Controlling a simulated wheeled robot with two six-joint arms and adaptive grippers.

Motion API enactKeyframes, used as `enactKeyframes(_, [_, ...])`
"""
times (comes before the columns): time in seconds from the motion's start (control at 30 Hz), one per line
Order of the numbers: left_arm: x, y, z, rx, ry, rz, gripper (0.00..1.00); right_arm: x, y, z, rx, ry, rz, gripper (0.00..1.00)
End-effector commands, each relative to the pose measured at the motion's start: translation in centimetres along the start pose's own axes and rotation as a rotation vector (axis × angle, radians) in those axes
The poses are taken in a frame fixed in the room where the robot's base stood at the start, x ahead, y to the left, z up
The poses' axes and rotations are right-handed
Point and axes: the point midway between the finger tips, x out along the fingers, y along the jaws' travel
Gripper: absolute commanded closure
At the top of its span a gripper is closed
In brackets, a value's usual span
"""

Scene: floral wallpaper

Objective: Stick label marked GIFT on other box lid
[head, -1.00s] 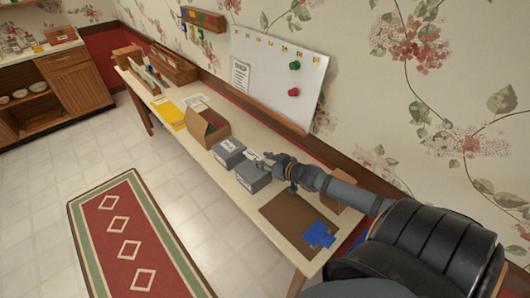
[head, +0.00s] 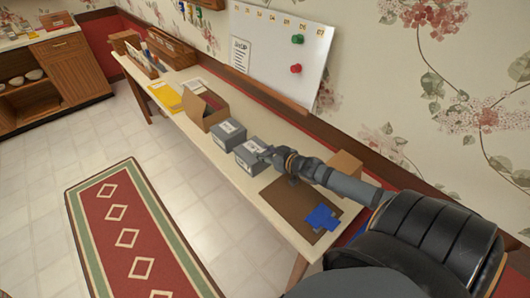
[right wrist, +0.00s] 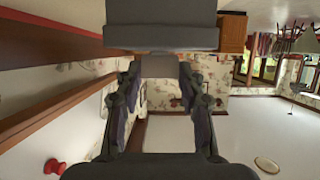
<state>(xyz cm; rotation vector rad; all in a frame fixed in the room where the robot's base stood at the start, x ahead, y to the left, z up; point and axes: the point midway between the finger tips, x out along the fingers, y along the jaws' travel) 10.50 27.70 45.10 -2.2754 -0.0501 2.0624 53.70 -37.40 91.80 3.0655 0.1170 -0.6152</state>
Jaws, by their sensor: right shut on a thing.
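Two grey boxes stand side by side on the long table (head: 287,228): a farther one (head: 230,141) with a white label on its lid, and a nearer one (head: 248,163). My right gripper (head: 266,153) is at the nearer box's lid, shut on a small pale label (head: 254,147). I cannot tell whether the label touches the lid, and its print is too small to read. In the right wrist view the fingers (right wrist: 160,72) close on a flat greyish piece, with a grey box (right wrist: 160,38) just beyond. My left gripper is not in view.
An open cardboard box (head: 207,112) stands beyond the grey boxes. A brown mat (head: 280,198) with blue pieces (head: 321,218) lies nearer, beside a small cardboard box (head: 346,163). A whiteboard (head: 275,50) leans at the wall behind.

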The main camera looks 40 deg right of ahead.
Motion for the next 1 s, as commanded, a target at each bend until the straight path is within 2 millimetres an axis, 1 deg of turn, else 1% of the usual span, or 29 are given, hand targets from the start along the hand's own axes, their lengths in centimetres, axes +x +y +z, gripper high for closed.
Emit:
enactKeyframes(0.57, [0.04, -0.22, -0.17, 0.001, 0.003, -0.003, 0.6, 0.03, -0.01, 0.03, 0.0, 0.0, 0.0, 0.74])
enactKeyframes(1.0, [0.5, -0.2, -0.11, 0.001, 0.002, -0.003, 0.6, 0.23, 0.0, 0.52, 0.0, 0.0, 0.0, 0.74])
